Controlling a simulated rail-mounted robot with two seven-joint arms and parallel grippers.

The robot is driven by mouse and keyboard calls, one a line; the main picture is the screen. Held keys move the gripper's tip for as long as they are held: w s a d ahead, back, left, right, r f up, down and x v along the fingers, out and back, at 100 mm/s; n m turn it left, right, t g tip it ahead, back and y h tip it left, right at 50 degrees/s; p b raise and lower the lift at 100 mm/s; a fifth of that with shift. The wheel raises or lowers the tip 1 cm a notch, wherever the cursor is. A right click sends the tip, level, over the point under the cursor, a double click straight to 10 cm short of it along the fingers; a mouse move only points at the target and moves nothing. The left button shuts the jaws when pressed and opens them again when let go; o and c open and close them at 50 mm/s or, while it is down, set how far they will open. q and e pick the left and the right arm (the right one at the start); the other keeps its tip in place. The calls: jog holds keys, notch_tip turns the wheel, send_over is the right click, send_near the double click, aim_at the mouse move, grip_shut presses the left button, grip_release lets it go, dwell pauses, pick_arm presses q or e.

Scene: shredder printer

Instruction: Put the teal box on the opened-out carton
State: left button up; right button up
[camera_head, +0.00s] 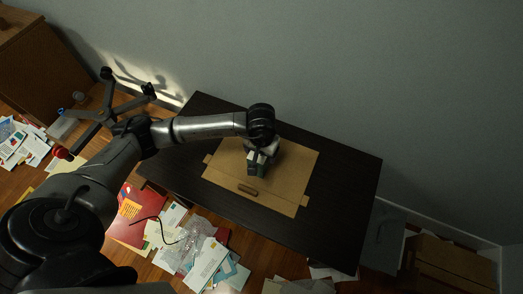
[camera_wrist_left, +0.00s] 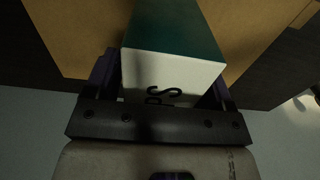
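The opened-out carton (camera_head: 287,187) lies flat and tan on the dark table, with a slot-like handle hole near its front edge. My left gripper (camera_head: 259,158) is over the carton and points down at it. The teal box (camera_head: 255,169) is at its fingertips. In the left wrist view the teal box (camera_wrist_left: 173,35) shows a teal face and a white end with dark lettering, between the two fingers, which lie close against its sides. I cannot tell whether the box touches the carton. My right gripper is not in view.
The dark table (camera_head: 335,215) has bare room to the right of the carton. Papers and a red folder (camera_head: 127,215) lie on the floor in front. An office-chair base (camera_head: 110,110) is at the left, and brown cartons (camera_head: 450,265) stand at the lower right.

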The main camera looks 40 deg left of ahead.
pick_arm(q)
jog(key=shift+o, duration=0.6)
jog(key=shift+r, duration=0.1)
